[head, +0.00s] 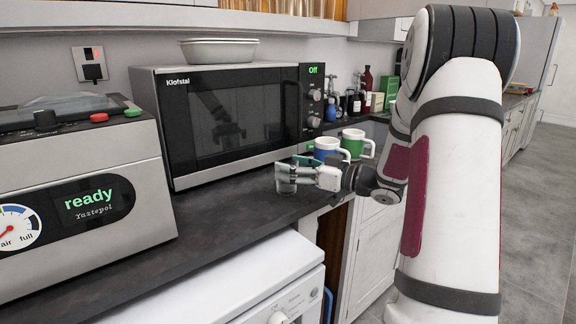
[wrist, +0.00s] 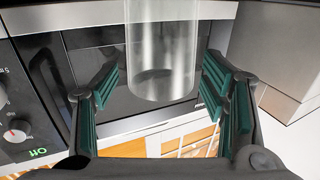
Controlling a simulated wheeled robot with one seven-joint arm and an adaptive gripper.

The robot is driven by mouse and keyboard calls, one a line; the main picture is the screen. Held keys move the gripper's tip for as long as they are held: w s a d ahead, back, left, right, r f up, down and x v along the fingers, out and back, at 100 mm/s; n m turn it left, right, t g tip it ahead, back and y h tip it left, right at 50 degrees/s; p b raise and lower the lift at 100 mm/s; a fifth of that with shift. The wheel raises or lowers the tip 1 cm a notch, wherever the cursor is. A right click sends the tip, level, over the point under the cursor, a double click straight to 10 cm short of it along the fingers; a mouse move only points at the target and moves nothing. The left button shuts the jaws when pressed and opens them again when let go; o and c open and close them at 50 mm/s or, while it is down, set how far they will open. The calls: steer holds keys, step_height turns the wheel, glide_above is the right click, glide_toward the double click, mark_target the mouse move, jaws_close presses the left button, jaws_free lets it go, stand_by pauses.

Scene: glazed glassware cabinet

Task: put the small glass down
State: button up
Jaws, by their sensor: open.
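The small glass (head: 286,184) is clear and upright, at the dark counter in front of the microwave's right part. My gripper (head: 300,170) is at the glass, reaching in from the right. In the wrist view the glass (wrist: 162,55) stands between the two green-padded fingers of my gripper (wrist: 160,88). The fingers are open, with a visible gap on each side of the glass. The base of the glass seems to be on the counter, but the contact is not clear.
A microwave (head: 235,115) stands behind the glass. A blue and white mug (head: 329,150) and a green mug (head: 356,145) stand just beyond my gripper. A silver machine (head: 75,180) stands at left. The counter (head: 215,215) left of the glass is clear.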

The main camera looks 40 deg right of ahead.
steer(key=p+v, duration=0.1)
steer(key=v, duration=0.9)
steer(key=shift+s+p, duration=0.3)
steer(key=shift+p, duration=0.05)
steer(key=shift+d, duration=0.15)
